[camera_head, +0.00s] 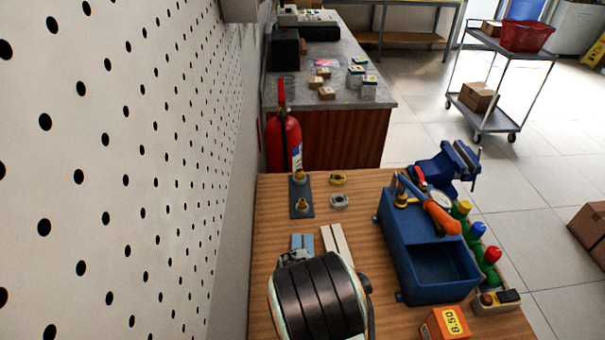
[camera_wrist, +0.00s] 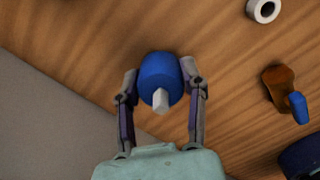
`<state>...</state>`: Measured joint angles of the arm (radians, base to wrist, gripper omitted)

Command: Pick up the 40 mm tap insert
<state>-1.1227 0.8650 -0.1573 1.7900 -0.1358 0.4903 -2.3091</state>
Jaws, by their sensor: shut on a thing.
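My gripper (camera_wrist: 161,76) is shut on a blue round piece with a pale square stem in the wrist view, which I take to be the tap insert (camera_wrist: 158,68). One finger is on each side of its blue body, and the stem points toward my palm. No size marking is readable on it. I cannot tell whether it touches the wooden table or hangs just above it. In the head view my gripper (camera_head: 293,258) is mostly hidden behind my dark wrist, and the held piece is not visible there.
On the wooden bench (camera_head: 275,225) are a dark plate (camera_head: 300,211) with brass fittings, a grey ring (camera_head: 339,202), a yellow ring (camera_head: 338,180) and pale strips (camera_head: 335,240). A blue toolbox (camera_head: 405,250) stands right; a perforated wall (camera_head: 130,150) rises left.

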